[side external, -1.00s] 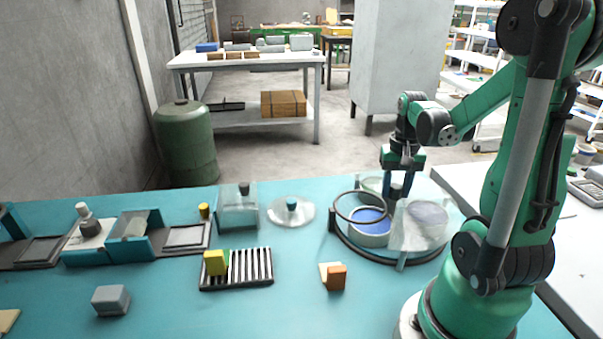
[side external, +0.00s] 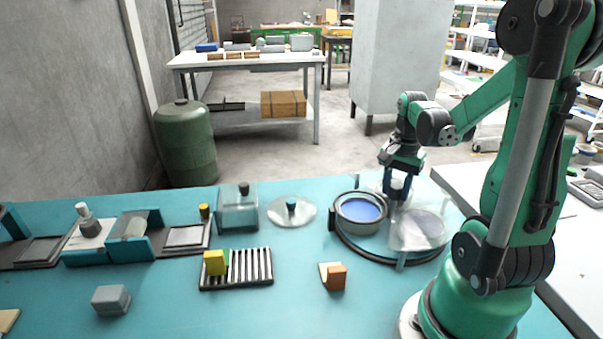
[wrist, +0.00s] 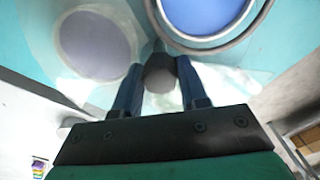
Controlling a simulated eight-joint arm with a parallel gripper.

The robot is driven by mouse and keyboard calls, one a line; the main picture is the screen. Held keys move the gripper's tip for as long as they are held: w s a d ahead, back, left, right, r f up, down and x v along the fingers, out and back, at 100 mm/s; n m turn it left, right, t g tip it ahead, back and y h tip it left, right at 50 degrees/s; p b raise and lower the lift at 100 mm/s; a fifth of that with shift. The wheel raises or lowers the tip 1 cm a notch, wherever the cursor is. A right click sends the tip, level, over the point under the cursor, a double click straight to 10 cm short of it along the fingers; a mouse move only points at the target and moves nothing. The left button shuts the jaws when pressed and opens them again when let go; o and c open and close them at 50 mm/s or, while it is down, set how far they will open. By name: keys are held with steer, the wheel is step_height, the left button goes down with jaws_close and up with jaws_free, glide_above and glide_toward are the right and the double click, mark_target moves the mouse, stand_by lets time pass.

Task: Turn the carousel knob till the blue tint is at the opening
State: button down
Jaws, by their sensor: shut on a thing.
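The carousel (side external: 385,257) stands at the right of the teal table, with round tint pots under a clear cover. The blue tint (side external: 361,210) sits on the carousel's left side, within a dark ring (side external: 338,204) that marks the opening. In the wrist view the blue tint (wrist: 205,12) is at the top right, inside the ring. A pale greyish tint (side external: 425,222) is at the right under the clear cover. My gripper (side external: 397,190) points down over the carousel's middle. Its blue fingers are shut on the grey knob (wrist: 160,74), one on each side.
An orange block (side external: 336,277) is in front. A slotted rack (side external: 236,270) holds yellow and green pieces.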

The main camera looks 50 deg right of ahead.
mark_target(396, 186)
stand_by(0.3)
steer(key=shift+c, duration=2.4)
jaws_free()
steer(key=shift+r, duration=2.85)
steer(key=w+a+n+t, duration=0.3)
steer(key=w+a+n, duration=0.1)
steer(key=a+n, duration=0.5)
steer(key=w+a+r+n+t, duration=0.1)
steer(key=w+a+n+t, duration=0.3)
steer(key=a+n, duration=0.5)
steer(key=a, duration=0.3)
steer(key=shift+w+a+r, duration=0.15)
steer(key=shift+w+r, duration=0.1)
steer(key=shift+w, duration=0.1)
